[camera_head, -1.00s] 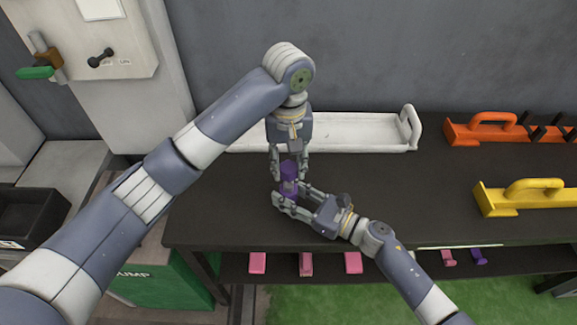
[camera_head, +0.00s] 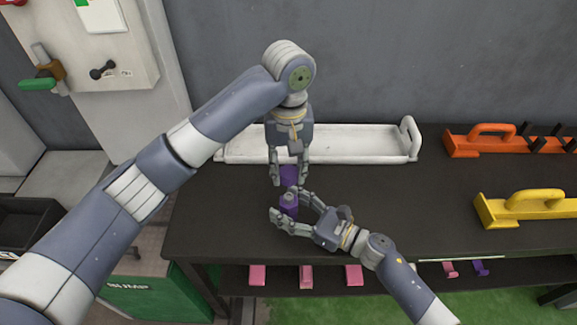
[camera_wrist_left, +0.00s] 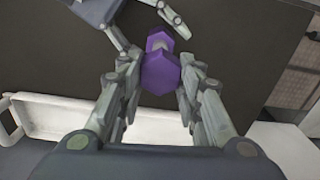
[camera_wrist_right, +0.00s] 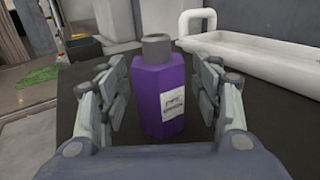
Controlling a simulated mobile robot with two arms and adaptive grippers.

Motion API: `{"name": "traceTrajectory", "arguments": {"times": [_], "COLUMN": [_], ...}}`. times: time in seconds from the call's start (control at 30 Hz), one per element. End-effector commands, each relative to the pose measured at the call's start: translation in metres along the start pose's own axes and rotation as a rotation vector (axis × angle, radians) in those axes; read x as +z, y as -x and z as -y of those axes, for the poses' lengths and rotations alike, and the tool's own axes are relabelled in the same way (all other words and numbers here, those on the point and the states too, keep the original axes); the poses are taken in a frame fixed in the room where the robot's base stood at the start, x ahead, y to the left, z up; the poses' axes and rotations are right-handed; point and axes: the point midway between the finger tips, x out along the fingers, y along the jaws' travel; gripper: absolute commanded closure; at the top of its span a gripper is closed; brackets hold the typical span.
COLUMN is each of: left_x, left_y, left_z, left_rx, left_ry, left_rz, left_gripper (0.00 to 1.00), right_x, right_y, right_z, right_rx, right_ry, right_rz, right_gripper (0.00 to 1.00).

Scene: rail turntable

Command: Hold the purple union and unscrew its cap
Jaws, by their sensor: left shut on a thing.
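The purple union is in two pieces. Its body (camera_head: 289,208) is a purple hexagonal piece with a grey neck (camera_wrist_right: 157,48) and a white label, upright over the dark bench. My right gripper (camera_head: 290,206) has its fingers on either side of the body; the right wrist view shows the body (camera_wrist_right: 158,100) with gaps to both fingers, so it is open. The purple cap (camera_head: 289,174) is held between the fingertips of my left gripper (camera_head: 289,180), behind the body in the head view. In the left wrist view the cap (camera_wrist_left: 160,75) covers part of the body.
A white tray (camera_head: 325,157) lies along the back of the dark bench (camera_head: 400,215). An orange handled holder (camera_head: 490,148) and a yellow one (camera_head: 520,211) stand at the right. Small pink pieces (camera_head: 305,275) sit on the shelf below. The bench between is clear.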

Motion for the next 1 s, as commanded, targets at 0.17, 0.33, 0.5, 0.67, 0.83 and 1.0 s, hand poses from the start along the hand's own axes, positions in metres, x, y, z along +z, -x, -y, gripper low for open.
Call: {"name": "traceTrajectory", "arguments": {"times": [0.17, 0.33, 0.5, 0.67, 0.83, 1.0], "left_x": [0.000, 0.000, 0.000, 0.000, 0.000, 0.000], "left_y": [0.000, 0.000, 0.000, 0.000, 0.000, 0.000], "left_z": [0.000, 0.000, 0.000, 0.000, 0.000, 0.000], "left_rx": [0.000, 0.000, 0.000, 0.000, 0.000, 0.000], "left_ry": [0.000, 0.000, 0.000, 0.000, 0.000, 0.000], "left_rz": [0.000, 0.000, 0.000, 0.000, 0.000, 0.000], "left_gripper": [0.96, 0.96, 0.96, 0.96, 0.96, 0.96], "right_x": [0.000, -0.002, -0.002, -0.001, -0.001, 0.000], "right_y": [0.001, 0.015, 0.050, 0.084, 0.109, 0.119], "right_z": [0.000, 0.000, 0.000, 0.000, 0.000, 0.000], "right_rx": [0.000, -0.001, -0.002, -0.001, 0.000, 0.001], "right_ry": [0.000, -0.001, -0.002, -0.001, -0.002, -0.001], "right_rz": [0.000, -0.003, -0.004, -0.003, -0.002, 0.000], "right_gripper": [0.41, 0.41, 0.41, 0.41, 0.41, 0.41]}}
